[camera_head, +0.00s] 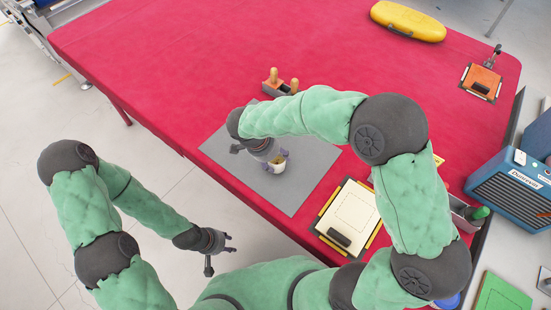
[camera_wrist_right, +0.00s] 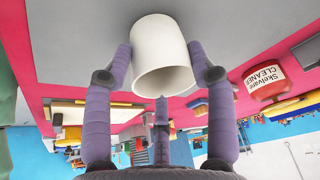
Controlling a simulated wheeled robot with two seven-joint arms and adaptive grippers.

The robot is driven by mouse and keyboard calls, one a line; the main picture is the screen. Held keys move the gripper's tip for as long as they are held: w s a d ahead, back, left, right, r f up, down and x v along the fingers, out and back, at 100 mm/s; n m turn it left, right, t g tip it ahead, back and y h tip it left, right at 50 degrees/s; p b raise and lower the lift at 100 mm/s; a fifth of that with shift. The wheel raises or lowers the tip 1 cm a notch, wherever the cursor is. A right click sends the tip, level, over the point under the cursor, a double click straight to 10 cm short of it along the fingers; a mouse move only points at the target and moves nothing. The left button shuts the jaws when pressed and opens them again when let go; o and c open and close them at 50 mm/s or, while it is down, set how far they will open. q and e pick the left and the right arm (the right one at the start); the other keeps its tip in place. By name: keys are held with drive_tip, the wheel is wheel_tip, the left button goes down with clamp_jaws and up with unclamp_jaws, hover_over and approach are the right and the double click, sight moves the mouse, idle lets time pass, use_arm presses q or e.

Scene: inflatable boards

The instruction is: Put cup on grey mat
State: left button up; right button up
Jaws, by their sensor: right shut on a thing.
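The white cup (camera_wrist_right: 161,52) fills the upper middle of the right wrist view, between the purple fingers of my right gripper (camera_wrist_right: 160,75). My right gripper (camera_head: 276,160) is shut on the cup. In the head view the cup (camera_head: 277,167) shows small, partly hidden by the fingers. It is over the grey mat (camera_head: 303,183) on the red table. I cannot tell whether its base touches the mat. My left gripper (camera_head: 228,243) is off the front edge of the table, away from the cup, with its fingers apart and nothing between them.
A box with wooden-handled tools (camera_head: 279,84) stands behind the mat. A cream board (camera_head: 350,217) with a black handle lies right of the mat. A yellow case (camera_head: 408,20), an orange board (camera_head: 481,82) and a blue machine (camera_head: 513,184) are farther right. The table's left part is clear.

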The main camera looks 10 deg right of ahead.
drive_tip(key=shift+r, duration=0.1)
drive_tip(key=o, duration=1.3)
drive_tip(key=shift+c, duration=0.2)
drive_tip(key=shift+r, duration=0.15)
drive_tip(key=p+v, duration=0.3)
drive_tip(key=v, duration=0.8)
drive_tip(key=shift+a+r, duration=0.2)
drive_tip(key=shift+r, duration=0.15)
drive_tip(key=shift+s, duration=0.1)
